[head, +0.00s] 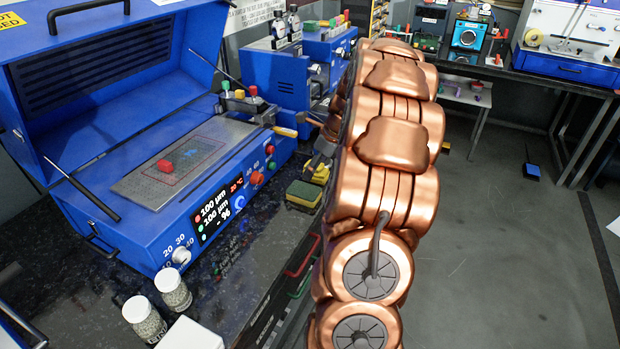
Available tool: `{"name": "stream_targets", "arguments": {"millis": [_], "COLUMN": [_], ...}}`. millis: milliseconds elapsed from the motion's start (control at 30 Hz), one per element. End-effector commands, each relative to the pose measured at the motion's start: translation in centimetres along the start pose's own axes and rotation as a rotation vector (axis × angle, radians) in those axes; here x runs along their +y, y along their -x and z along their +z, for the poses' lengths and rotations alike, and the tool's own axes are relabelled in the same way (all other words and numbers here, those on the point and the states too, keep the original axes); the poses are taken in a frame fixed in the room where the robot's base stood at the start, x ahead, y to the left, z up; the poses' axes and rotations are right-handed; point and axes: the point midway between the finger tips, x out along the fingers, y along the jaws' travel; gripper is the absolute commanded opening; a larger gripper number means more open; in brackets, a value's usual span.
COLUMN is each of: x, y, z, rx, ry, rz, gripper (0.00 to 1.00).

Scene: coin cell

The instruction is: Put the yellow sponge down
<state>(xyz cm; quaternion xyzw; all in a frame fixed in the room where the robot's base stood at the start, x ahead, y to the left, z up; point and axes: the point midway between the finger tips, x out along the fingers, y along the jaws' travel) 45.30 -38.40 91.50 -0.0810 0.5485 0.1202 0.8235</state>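My gripper (322,152) is a small dark shape to the left of my copper arm, over the bench's edge beside the blue machine. A yellow piece (317,172), which looks like the yellow sponge, is right under the fingers and partly covered. Whether the fingers close on it or only sit above it cannot be told. A second sponge, green on top with yellow sides (304,195), lies just in front of it on the dark bench. My arm hides the area to the right.
The blue machine (155,240) with a raised lid fills the left; a red piece (164,164) lies on its plate. Two jars (158,305) and a white box (190,334) stand on the dark bench (235,275) in front. Open floor (500,240) is at right.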

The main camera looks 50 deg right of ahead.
Motion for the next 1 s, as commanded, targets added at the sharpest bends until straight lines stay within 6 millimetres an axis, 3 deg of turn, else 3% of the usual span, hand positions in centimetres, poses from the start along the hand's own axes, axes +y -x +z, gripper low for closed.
{"name": "stream_targets", "arguments": {"millis": [233,367,500,667,833,1000], "x": [0.7,4.1,10.7,18.5,26.2,32.7], "y": [0.4,0.7,1.2,2.0,3.2,4.5], "z": [0.4,2.2,4.4,5.4,4.5,2.1], "rx": [0.003,0.019,0.048,0.075,0.095,0.105], "ry": [0.030,0.186,0.491,0.866,1.256,1.636], "rz": [0.007,0.036,0.099,0.184,0.280,0.380], "gripper": [0.91,0.91,0.91,0.91,0.91,0.91]}}
